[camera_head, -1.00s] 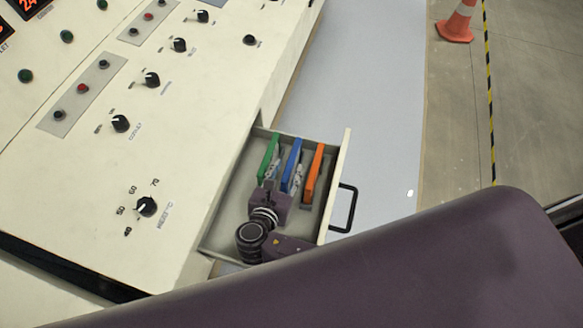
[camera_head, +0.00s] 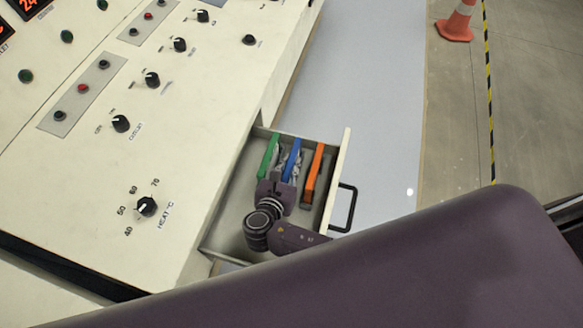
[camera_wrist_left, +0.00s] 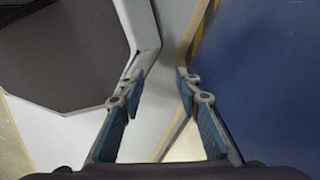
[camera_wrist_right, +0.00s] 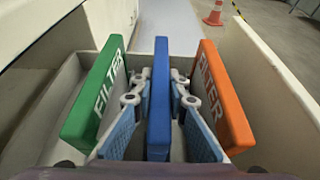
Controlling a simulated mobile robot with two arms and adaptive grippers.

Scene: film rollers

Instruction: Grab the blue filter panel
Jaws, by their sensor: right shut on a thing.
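The blue filter panel (camera_head: 292,160) stands upright in an open drawer, between a green filter panel (camera_head: 269,155) and an orange filter panel (camera_head: 313,172). My right gripper (camera_head: 287,170) reaches into the drawer from its near end. In the right wrist view its fingers lie on either side of the blue panel (camera_wrist_right: 159,90), shut on it. The green panel (camera_wrist_right: 97,95) and orange panel (camera_wrist_right: 222,95) stand just outside the fingers. My left gripper (camera_wrist_left: 158,78) shows only in its own wrist view, open and empty.
The drawer (camera_head: 229,218) has a black handle (camera_head: 345,208) on its front. A cream control console (camera_head: 90,190) with knobs lies to the left. My arm covers the bottom of the head view. An orange cone (camera_head: 455,25) stands on the floor at the far right.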

